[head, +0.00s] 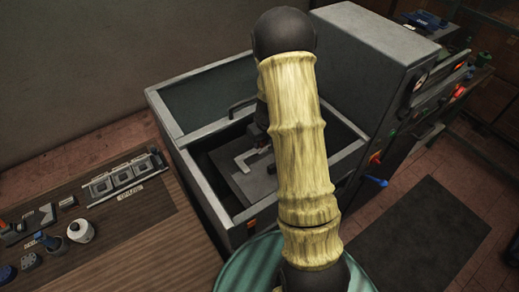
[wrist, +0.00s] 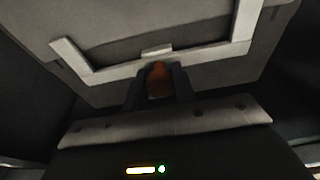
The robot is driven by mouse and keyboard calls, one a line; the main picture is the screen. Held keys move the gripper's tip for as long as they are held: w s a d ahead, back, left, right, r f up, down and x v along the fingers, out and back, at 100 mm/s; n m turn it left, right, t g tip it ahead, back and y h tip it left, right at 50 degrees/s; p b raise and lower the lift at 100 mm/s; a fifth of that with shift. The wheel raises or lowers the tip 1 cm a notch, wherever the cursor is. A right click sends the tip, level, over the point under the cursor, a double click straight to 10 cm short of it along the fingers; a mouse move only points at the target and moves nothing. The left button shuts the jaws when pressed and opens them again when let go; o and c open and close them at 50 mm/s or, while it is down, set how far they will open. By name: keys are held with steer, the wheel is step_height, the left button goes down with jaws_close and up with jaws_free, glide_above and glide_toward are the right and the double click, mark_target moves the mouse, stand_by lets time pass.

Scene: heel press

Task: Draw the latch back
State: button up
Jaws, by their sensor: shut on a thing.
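In the wrist view, my gripper (wrist: 161,85) is shut on a small orange-brown piece (wrist: 158,77), which looks like the latch's knob. It sits between my two dark fingers at the edge of a grey plate (wrist: 105,92). A pale bracket strip (wrist: 110,72) with an upturned end runs along the plate just beyond the fingers, with a small pale tab above the knob. In the head view the plate (head: 239,182) lies inside the open grey press box (head: 210,207). My sleeved arm hides the knob and most of my gripper there.
The box walls stand close around my arm. A raised lid (head: 205,95) is behind the plate, and a tall grey cabinet (head: 375,60) stands at right with a blue-handled lever (head: 375,181). A wooden bench (head: 150,240) with small parts is at left.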

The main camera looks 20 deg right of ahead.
steer(key=shift+w+a+p, duration=0.2)
steer(key=shift+w+p, duration=0.05)
steer(key=shift+w, duration=0.5)
steer(key=shift+w+a+p, duration=0.15)
steer(key=shift+w+p, duration=0.1)
steer(key=shift+w, duration=0.45)
steer(key=o, duration=1.1)
steer(key=shift+f, duration=0.1)
steer(key=o, duration=0.4)
steer(key=shift+s, duration=0.2)
steer(key=shift+w, duration=0.1)
steer(key=shift+r+p, duration=1)
steer(key=shift+r, duration=0.85)
